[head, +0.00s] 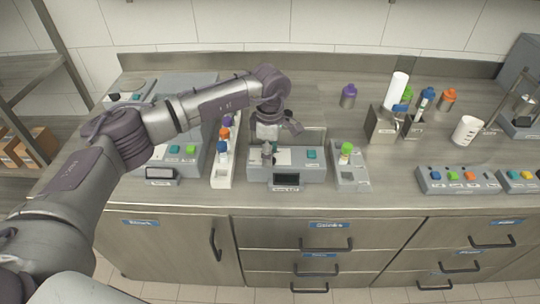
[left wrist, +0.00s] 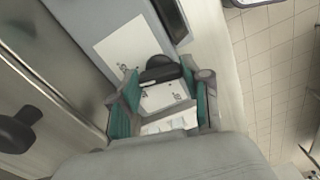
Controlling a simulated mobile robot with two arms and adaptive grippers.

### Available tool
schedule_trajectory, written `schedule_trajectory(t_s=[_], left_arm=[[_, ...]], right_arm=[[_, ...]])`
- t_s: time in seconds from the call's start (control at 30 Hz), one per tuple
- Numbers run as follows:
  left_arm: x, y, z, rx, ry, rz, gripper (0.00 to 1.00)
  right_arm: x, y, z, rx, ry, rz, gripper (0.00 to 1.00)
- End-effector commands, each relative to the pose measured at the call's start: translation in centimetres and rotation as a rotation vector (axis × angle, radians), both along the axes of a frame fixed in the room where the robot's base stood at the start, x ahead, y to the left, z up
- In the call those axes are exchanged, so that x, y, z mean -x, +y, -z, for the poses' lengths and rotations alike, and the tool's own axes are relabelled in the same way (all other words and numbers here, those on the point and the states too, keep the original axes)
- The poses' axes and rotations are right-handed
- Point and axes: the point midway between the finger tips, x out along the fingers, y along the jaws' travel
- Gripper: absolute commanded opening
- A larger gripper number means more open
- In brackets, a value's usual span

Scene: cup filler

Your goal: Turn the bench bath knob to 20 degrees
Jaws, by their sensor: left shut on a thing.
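The bench bath (head: 318,170) appears to be the grey unit at the middle of the bench, with a dark display, a teal button and a white dial plate on its front panel. My left gripper (head: 268,151) reaches down over the left part of this panel and mostly hides the knob. In the left wrist view the dark knob (left wrist: 160,72) sits between the teal-padded fingers of the gripper (left wrist: 167,82), beside the white dial plate (left wrist: 122,48). The fingers are shut on it. The pointer and degree marks are too small to read. My right gripper is out of view.
A narrow white rack (head: 222,172) with coloured-capped bottles stands close left of the unit. A small grey stand (head: 352,178) with a green-capped bottle stands to its right. A button panel (head: 458,181) is further right. Bare bench lies between the stand and panel.

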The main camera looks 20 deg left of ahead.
Motion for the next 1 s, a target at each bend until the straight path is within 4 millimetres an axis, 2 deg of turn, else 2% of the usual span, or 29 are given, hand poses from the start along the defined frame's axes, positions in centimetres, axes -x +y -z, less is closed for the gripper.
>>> schedule_trajectory(t_s=[0.03,0.3,1.0], left_arm=[[-0.1,0.0,0.2,0.001,-0.004,-0.043,0.13],[-0.1,0.0,0.1,0.000,-0.003,-0.301,0.13],[-0.1,0.0,0.0,0.002,-0.004,-0.966,0.13]], right_arm=[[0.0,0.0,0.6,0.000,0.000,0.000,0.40],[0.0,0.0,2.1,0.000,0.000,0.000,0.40],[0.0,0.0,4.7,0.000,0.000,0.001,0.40]])
